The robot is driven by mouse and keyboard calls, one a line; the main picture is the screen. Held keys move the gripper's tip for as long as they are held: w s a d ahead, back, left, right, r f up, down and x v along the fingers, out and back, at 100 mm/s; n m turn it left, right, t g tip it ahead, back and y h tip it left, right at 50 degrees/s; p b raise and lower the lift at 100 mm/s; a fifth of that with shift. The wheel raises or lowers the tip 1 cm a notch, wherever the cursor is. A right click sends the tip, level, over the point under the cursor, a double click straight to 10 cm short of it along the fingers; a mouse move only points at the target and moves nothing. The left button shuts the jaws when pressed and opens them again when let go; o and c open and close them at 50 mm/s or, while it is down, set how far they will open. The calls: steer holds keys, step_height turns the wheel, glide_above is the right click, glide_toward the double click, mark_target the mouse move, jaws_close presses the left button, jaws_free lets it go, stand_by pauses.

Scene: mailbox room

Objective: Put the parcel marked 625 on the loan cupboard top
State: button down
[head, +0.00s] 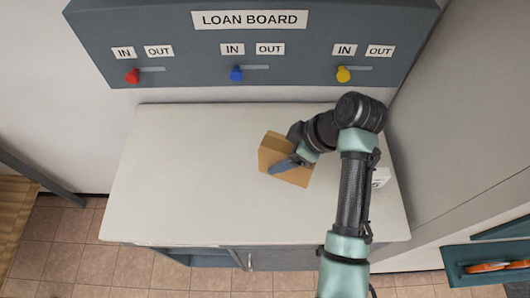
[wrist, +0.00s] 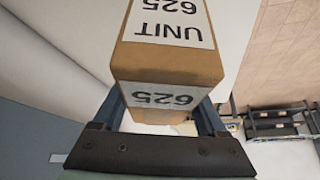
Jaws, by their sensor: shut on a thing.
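The brown parcel (head: 292,174) is in my gripper (head: 285,163), over the middle-right of the pale loan cupboard top (head: 190,175). I cannot tell whether it touches the top or hangs just above it. In the wrist view the parcel (wrist: 170,68) carries white labels reading "UNIT 625" and "625", upside down in the picture. The fingers of my gripper (wrist: 160,112) are shut on its two sides. My arm comes in from the lower right and hides part of the top.
The loan board (head: 250,45) with red, blue and yellow sliders is on the wall behind. A white marked item (head: 381,178) lies at the top's right side, partly behind my arm. A grey panel stands at the right. The left half of the top is clear.

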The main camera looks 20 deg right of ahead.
steer(key=f, duration=0.2)
steer(key=s+f, duration=0.1)
steer(key=f, duration=0.1)
steer(key=shift+a+p, duration=0.1)
steer(key=shift+p, duration=0.25)
steer(key=shift+w+f+p, duration=0.2)
steer(key=shift+f+p, duration=0.1)
steer(key=shift+f, duration=1.95)
steer(key=shift+f, duration=0.1)
jaws_free()
steer(key=b+v, duration=0.2)
steer(key=v, duration=1)
steer(key=shift+s+b, duration=0.15)
steer(key=shift+b, duration=0.15)
